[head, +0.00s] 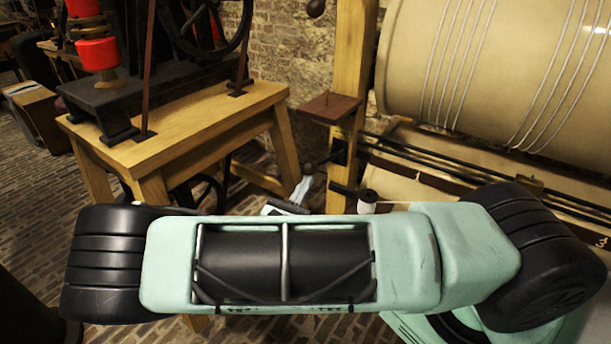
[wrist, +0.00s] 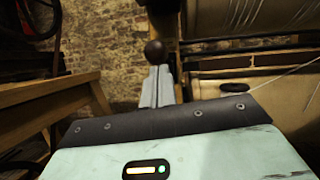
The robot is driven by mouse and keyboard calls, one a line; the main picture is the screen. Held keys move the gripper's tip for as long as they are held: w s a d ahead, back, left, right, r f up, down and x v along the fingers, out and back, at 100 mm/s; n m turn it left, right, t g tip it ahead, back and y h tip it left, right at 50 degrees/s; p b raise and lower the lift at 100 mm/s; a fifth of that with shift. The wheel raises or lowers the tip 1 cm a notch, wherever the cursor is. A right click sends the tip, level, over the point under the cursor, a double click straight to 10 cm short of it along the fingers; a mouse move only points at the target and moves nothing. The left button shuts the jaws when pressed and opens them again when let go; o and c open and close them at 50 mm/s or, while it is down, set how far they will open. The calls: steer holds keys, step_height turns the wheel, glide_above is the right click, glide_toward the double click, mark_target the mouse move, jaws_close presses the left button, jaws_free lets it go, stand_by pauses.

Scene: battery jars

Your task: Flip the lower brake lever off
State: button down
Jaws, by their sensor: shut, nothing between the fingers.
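The lower brake lever's dark ball knob (head: 308,169) shows beside the wooden post, low in the middle of the head view. In the wrist view the knob (wrist: 154,49) stands straight past my fingertips. My gripper (head: 302,187) shows as pale fingers just below the knob, partly hidden by my arm. In the wrist view my gripper (wrist: 157,72) has its fingers together with nothing between them. The tips look very close to the knob; I cannot tell whether they touch. The lever's shaft is mostly hidden.
The wooden post (head: 353,75) carries a small brown shelf (head: 331,108). A large cord-wound drum (head: 480,65) and dark rods (head: 440,160) lie to the right. A wooden table (head: 180,130) with machinery stands left. A small spool (head: 367,201) is right of the gripper.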

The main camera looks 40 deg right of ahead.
step_height(320, 180, up, 3)
steer(key=g+y+p, duration=0.1)
steer(key=p, duration=0.2)
steer(key=shift+d, duration=0.1)
steer(key=shift+w+d+r+p, duration=0.1)
steer(key=shift+d+r+p, duration=0.1)
steer(key=shift+r+p, duration=0.7)
steer(key=shift+f, duration=0.55)
steer(key=b, duration=0.3)
glide_toward(309, 169)
steer(key=s+a+f, duration=0.2)
steer(key=a+f, duration=0.1)
steer(key=a, duration=0.1)
steer(key=shift+d+r, duration=0.15)
steer(key=shift+d, duration=0.05)
